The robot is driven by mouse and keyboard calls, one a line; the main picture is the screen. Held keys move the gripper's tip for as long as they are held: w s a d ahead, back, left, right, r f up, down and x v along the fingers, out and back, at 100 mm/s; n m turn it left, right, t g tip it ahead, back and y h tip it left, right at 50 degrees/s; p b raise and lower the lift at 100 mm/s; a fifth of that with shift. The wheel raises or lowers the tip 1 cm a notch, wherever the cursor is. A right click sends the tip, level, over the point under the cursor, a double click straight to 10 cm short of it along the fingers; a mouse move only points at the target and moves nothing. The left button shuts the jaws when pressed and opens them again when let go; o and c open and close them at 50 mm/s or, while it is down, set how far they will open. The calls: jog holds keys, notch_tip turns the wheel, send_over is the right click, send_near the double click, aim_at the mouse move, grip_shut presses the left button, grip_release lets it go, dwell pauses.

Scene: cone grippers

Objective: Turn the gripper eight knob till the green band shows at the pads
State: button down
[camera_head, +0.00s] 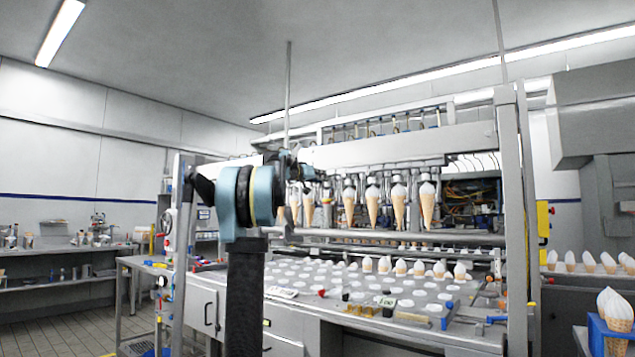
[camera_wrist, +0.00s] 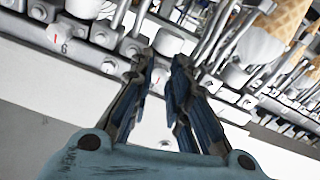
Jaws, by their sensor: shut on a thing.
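In the wrist view my gripper (camera_wrist: 163,60) has its two dark blue fingers close together, shut on a pale round knob (camera_wrist: 172,42) at their tips. The fingers cover part of the knob, and I cannot read a number on it. In the head view my gripper is mostly hidden behind my blue wrist, at the left of the row of cone grippers (camera_head: 372,181). Several of these hold wafer cones (camera_head: 427,208). I see no green band at any pads.
Metal rails and rods surround my fingers. A cone (camera_wrist: 290,22) hangs close at upper right in the wrist view. Below the row is a worktop (camera_head: 330,285) with holes, white-topped cones and small tools. A frame post (camera_head: 515,200) stands on the right.

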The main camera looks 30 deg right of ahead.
jog(key=shift+w, duration=0.1)
jog(key=c, duration=1.5)
grip_release()
jog(key=shift+a, duration=0.1)
jog(key=v, duration=1.2)
jog(key=shift+f, duration=0.1)
jog(key=s+a+f+n+g+y, duration=0.1)
jog(key=s+a+f+n+y, duration=0.2)
jog(key=s+a+f, duration=0.9)
jog(key=s+a+f+n+g+y, duration=0.2)
jog(key=s+a+f+y, duration=0.6)
jog(key=f, duration=2.5)
jog(key=s+a+f+n+g+y, duration=0.1)
jog(key=s+a+f+n+y, duration=0.4)
jog(key=s+a+f, duration=1.2)
jog(key=shift+s+a+f+n+g+y, duration=0.1)
jog(key=shift+a+f+n, duration=0.1)
jog(key=shift+a+f, duration=0.55)
jog(key=shift+s+a+f+n+g+y, duration=0.1)
jog(key=shift+a+f+n, duration=0.2)
jog(key=shift+f, duration=0.85)
jog(key=shift+s+a+f+n+g+y, duration=0.1)
jog(key=shift+a+f, duration=0.5)
jog(key=shift+f, duration=0.35)
